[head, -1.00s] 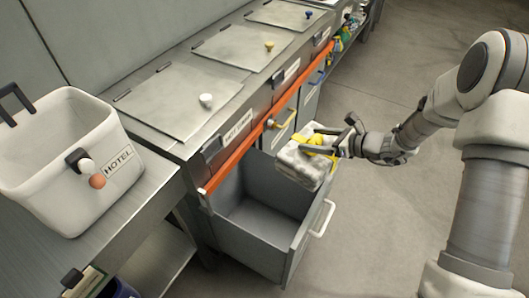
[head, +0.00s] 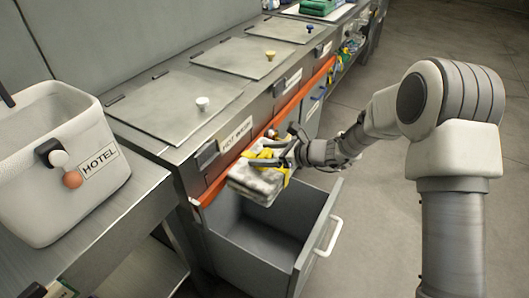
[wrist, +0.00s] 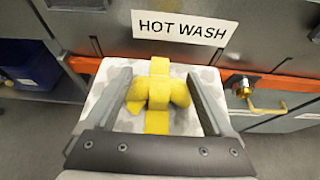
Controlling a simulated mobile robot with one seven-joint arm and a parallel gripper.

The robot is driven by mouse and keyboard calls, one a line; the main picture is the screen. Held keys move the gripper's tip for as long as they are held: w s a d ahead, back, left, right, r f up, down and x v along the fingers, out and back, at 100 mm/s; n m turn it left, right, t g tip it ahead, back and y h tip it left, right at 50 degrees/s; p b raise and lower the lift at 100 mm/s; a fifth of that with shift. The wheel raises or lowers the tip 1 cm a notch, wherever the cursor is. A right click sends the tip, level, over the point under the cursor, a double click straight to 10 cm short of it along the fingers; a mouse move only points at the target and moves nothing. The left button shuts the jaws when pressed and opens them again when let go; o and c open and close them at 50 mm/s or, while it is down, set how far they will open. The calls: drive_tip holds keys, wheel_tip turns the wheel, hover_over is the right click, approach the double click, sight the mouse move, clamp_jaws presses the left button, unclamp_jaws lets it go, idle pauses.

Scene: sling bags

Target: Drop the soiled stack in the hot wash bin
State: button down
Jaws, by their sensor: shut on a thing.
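The soiled stack (head: 257,181) is a grey-white blotched bundle tied with a yellow band. My gripper (head: 268,154) is shut on it and holds it raised at the cabinet front, above the back part of the open bin. In the wrist view the stack (wrist: 102,104) lies below the gripper (wrist: 160,76), with the yellow knot between the fingers. The hot wash bin (head: 238,252) is a grey pulled-out drawer with a pale handle; its visible inside looks empty. A "HOT WASH" label (wrist: 180,27) shows on the cabinet, right above the bin.
An orange rail (head: 222,183) runs along the cabinet front. A white "HOTEL" tub (head: 60,190) stands on the left counter. Closed lids with knobs, including a white knob (head: 202,103), cover the top. Open floor (head: 375,225) lies to the right.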

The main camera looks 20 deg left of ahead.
drive_tip(key=shift+f+b, duration=0.95)
drive_tip(key=shift+f, duration=0.75)
drive_tip(key=shift+c, duration=0.3)
unclamp_jaws()
drive_tip(key=shift+o, duration=0.3)
drive_tip(key=shift+f, duration=0.1)
drive_tip(key=p+v, duration=0.4)
drive_tip(key=v, duration=1.3)
drive_tip(key=shift+d+r, duration=0.2)
